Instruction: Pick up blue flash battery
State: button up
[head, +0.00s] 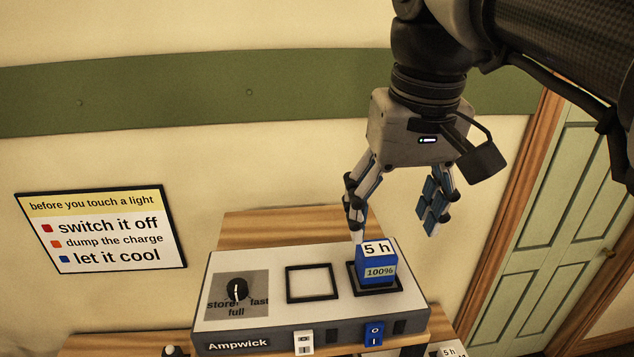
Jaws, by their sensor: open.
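The blue flash battery (376,266) is a small blue block with a white "5 h" top and a "100%" label. It stands upright in the right-hand framed bay of the Ampwick charger (235,312). The left bay (312,284) is empty. My gripper (397,238) hangs above the battery, pointing down, with its fingers spread. Its left finger comes down close by the battery's upper left edge; I cannot tell whether they touch. Its right finger is up and to the right of the battery, apart from it in the picture.
Another "5 h" item (448,350) is cut off at the bottom edge. A sign (100,230) and a green door (560,210) stand behind.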

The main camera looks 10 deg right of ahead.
notch_tip(320, 180, up, 5)
jog(key=g, duration=0.2)
send_over(377, 248)
jog(key=f+b, duration=0.1)
jog(key=f, duration=0.2)
jog(key=f+b, duration=0.1)
jog(key=f, duration=0.3)
jog(key=f+b, duration=0.1)
jog(key=f, duration=0.2)
jog(key=shift+s+f, duration=0.15)
jog(key=shift+s, duration=0.1)
jog(key=shift+w+f, duration=0.15)
jog(key=shift+f, duration=1.45)
jog(key=shift+w+f, duration=0.1)
jog(key=shift+f, duration=1.45)
jog(key=shift+c, duration=0.4)
jog(key=c, duration=1.3)
jog(key=shift+r, duration=0.1)
